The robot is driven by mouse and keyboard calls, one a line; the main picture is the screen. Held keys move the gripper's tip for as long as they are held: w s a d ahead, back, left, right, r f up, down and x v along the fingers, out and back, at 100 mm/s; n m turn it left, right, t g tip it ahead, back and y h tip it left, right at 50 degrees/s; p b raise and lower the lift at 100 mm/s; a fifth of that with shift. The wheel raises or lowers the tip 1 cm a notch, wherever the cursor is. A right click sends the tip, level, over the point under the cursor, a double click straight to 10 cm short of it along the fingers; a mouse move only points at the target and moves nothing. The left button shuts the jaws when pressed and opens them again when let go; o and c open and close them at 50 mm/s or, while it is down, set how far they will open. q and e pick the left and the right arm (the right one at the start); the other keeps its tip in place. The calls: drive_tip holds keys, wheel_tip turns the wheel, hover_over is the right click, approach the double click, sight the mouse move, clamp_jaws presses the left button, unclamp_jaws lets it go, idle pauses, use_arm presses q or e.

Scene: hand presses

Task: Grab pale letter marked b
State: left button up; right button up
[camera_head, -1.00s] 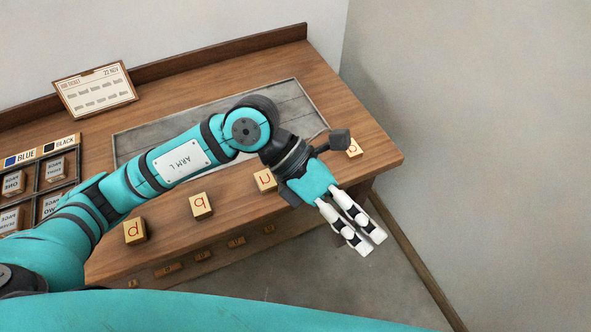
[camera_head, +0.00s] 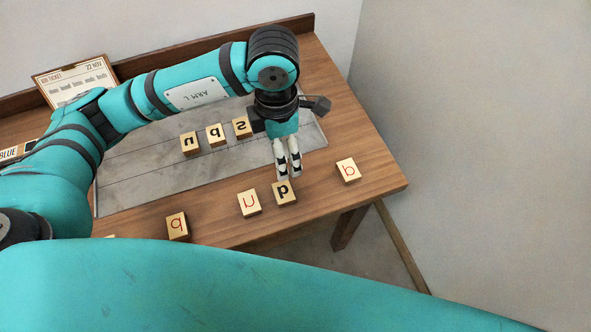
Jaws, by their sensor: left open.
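My left gripper (camera_head: 289,173) is open and empty, fingers pointing down just behind a pale block with a black letter like d or p (camera_head: 285,194). Whether the fingertips touch that block I cannot tell. Pale blocks with red letters lie along the table's front: one like u or n (camera_head: 249,203), one like q or b (camera_head: 177,226), and one to the right, like a or q (camera_head: 347,170). Turned or mirrored letters leave it unclear which is b. My right gripper is not in view.
Three pale blocks with black letters, n or u (camera_head: 190,143), one unclear (camera_head: 216,135) and s (camera_head: 242,127), sit on a grey slab (camera_head: 140,180) in the wooden table (camera_head: 335,120). A ticket (camera_head: 75,80) stands at the back left.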

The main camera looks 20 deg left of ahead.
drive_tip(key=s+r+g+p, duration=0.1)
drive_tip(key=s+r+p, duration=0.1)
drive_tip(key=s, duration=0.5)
use_arm(q)
hover_over(283, 191)
wheel_tip(283, 191, down, 10)
drive_tip(key=shift+f+p, duration=0.15)
drive_tip(key=shift+p, duration=0.3)
drive_tip(key=shift+a+f, duration=0.1)
drive_tip(key=shift+f, duration=0.6)
drive_tip(key=shift+s+f, duration=0.1)
drive_tip(key=shift+f, duration=0.1)
drive_tip(key=f+p, duration=0.2)
drive_tip(key=f, duration=0.2)
drive_tip(key=shift+d+f, duration=0.2)
drive_tip(key=shift+f, duration=0.25)
drive_tip(key=c, duration=1.2)
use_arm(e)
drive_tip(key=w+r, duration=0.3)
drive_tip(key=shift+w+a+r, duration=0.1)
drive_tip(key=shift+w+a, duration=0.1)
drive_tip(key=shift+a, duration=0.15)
